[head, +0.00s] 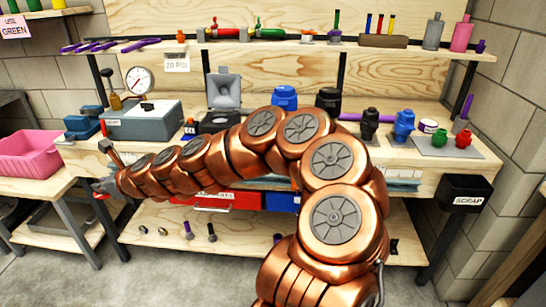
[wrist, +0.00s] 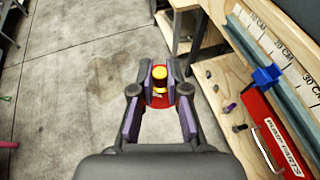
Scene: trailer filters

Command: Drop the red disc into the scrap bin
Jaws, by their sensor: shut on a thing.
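The red disc (wrist: 160,102) is between the fingertips of my gripper (wrist: 160,88) in the wrist view, with a yellow-orange cylindrical part at its middle. My gripper is shut on it, and the fingers hide part of it. In the head view my gripper (head: 104,187) is at the left, by the bench's left front corner, with a little red showing. The scrap bin (head: 465,192) is a black box labelled SCRAP at the right end of the bench, far from my gripper. Its inside is not clearly visible.
The wooden bench (head: 440,172) holds a gauge box (head: 150,122), blue and black housings and small coloured parts. A pink tub (head: 30,152) stands on a side table at left. A red drawer (wrist: 275,135) fronts the bench. Below my gripper is open concrete floor (wrist: 85,70).

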